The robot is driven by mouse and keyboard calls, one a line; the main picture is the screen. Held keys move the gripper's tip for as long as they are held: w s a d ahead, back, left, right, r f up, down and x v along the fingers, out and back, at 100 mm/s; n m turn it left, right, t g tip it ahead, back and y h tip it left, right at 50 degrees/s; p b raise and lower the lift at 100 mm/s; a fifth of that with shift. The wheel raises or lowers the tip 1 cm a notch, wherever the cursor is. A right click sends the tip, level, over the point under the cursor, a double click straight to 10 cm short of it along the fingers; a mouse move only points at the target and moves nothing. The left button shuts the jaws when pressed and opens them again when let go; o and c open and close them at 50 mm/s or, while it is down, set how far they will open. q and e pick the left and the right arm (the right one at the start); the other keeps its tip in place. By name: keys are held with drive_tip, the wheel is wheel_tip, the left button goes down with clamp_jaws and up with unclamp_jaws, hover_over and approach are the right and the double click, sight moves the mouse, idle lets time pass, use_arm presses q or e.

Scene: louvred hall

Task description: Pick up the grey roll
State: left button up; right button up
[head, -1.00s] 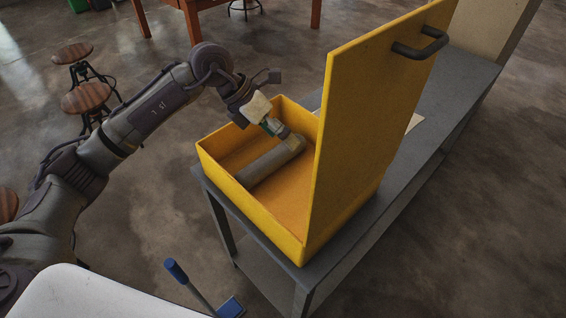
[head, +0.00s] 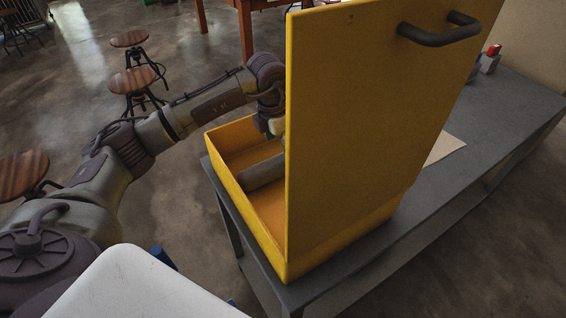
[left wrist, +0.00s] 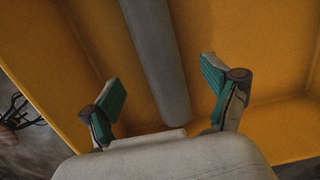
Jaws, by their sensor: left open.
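The grey roll (head: 262,171) lies inside the yellow box (head: 228,181), and its right part is hidden behind the raised lid in the head view. In the left wrist view the roll (left wrist: 159,55) runs from the top edge down to an end between my fingers. My left gripper (left wrist: 163,85) is open, with one green-padded finger on each side of the roll, apart from it. In the head view that gripper is mostly hidden behind the lid. My right gripper is not in view.
The yellow lid (head: 370,120) stands upright with a dark handle (head: 438,30). The box sits on a grey bench (head: 497,122), with a pale sheet (head: 445,148) behind the lid. Wooden stools (head: 133,80) stand on the floor at left.

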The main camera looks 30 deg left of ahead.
sight(282, 158)
use_arm(q)
drive_tip(key=f, duration=0.2)
drive_tip(key=f+p, duration=0.1)
drive_tip(key=f, duration=0.2)
drive_tip(key=shift+w+d+f, duration=0.2)
drive_tip(key=shift+w+f, duration=0.2)
drive_tip(key=c, duration=1.3)
